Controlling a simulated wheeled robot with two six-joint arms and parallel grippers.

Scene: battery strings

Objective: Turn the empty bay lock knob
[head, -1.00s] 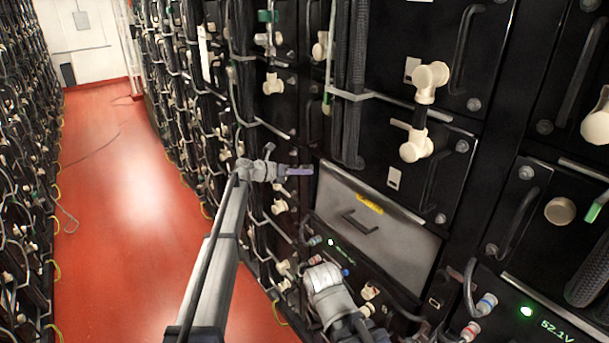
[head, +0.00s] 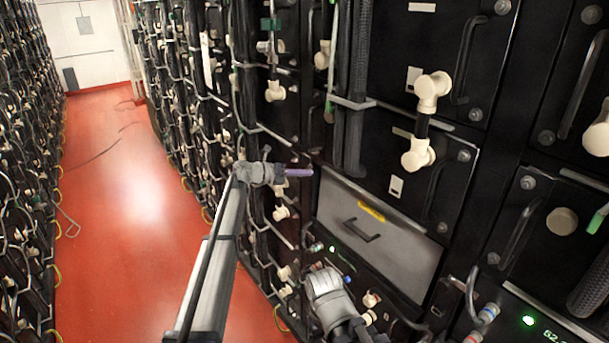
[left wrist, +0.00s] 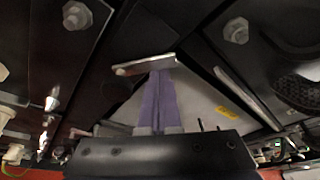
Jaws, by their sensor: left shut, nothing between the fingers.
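The empty bay shows in the head view as a grey recessed panel (head: 400,249) with a dark handle (head: 361,229) and a yellow label (head: 371,210). My left gripper (head: 299,173), with purple fingers, is at the bay's upper left corner. In the left wrist view its fingers (left wrist: 160,100) are shut together and empty. A short pale metal bar (left wrist: 145,65) lies across their tips there. I cannot tell whether it touches them, or whether it is the lock knob. No lock knob shows clearly in the head view. My right gripper's fingers are not in view.
Black battery units with cream connectors (head: 434,85), handles (head: 468,58) and cables surround the bay. A grey jointed arm part (head: 325,285) is below the bay.

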